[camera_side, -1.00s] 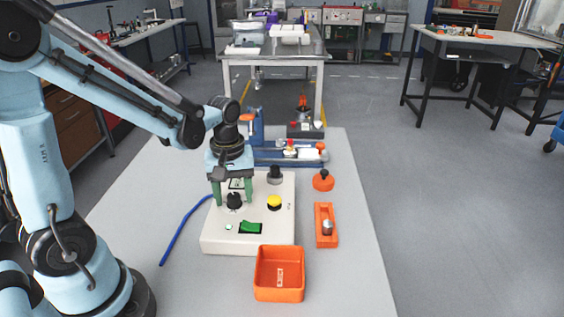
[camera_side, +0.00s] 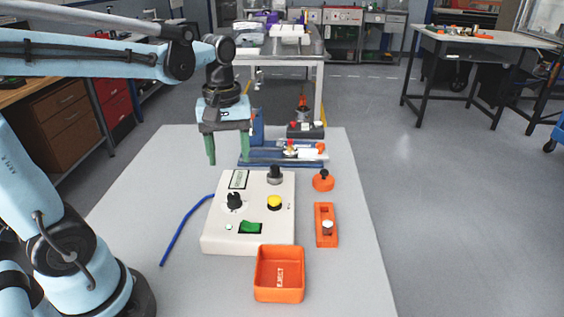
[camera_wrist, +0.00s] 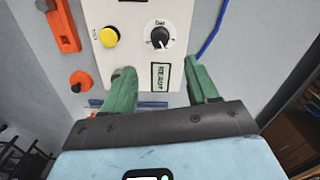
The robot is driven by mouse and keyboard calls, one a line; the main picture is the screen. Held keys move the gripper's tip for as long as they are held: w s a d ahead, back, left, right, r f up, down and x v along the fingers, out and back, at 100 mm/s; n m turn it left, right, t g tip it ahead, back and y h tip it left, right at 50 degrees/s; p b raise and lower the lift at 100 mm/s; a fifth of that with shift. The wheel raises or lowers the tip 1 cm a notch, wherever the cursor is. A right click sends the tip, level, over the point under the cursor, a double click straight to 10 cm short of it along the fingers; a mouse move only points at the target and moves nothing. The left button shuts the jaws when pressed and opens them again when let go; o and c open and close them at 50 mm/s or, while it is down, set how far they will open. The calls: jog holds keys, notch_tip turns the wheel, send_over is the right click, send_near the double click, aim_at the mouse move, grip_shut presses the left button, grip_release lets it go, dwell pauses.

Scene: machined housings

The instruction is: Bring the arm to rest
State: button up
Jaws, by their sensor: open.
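My gripper (camera_side: 230,148) hangs above the back left part of the white control box, with its two green fingers spread apart and nothing between them. In the wrist view my gripper (camera_wrist: 160,85) also shows open and empty. The fingers are clear of the box.
An orange tray (camera_side: 279,298) stands in front of the box. An orange holder with a metal peg (camera_side: 326,238) and a round orange part (camera_side: 323,181) lie to its right. A blue fixture (camera_side: 262,163) is behind. A blue cable (camera_side: 182,228) runs left.

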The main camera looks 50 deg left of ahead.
jog(key=shift+r, duration=0.6)
jog(key=s+d+f+m+t, duration=0.2)
jog(key=d+m+t, duration=0.4)
jog(key=m, duration=0.5)
jog(key=shift+s+f+m+t, duration=0.15)
jog(key=shift+f+m+t, duration=0.15)
jog(key=shift+f+t, duration=0.25)
